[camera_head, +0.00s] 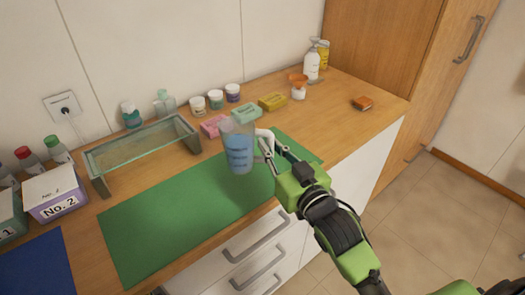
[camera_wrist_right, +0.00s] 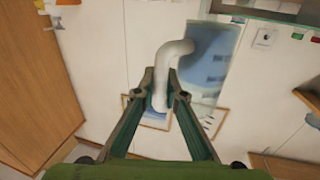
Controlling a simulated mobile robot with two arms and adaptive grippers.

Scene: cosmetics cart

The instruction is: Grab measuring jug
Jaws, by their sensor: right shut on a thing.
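The measuring jug (camera_head: 238,152) is clear with a blue-tinted body and a white handle. It is upright over the right part of the green mat (camera_head: 170,222); I cannot tell whether its base touches the mat. My right gripper (camera_head: 266,146) comes from the right and is shut on the jug's handle. In the right wrist view the white curved handle (camera_wrist_right: 170,62) passes between the fingers of the right gripper (camera_wrist_right: 163,82), with the blurred blue jug body (camera_wrist_right: 207,65) beside it. My left gripper is not in view.
A glass bin (camera_head: 140,150) stands behind the mat. Soap bars, including a pink one (camera_head: 212,126) and a yellow one (camera_head: 272,101), and small jars lie behind the jug. A No. 2 box (camera_head: 55,193) is at left. The counter's right end is mostly clear around an orange block (camera_head: 363,103).

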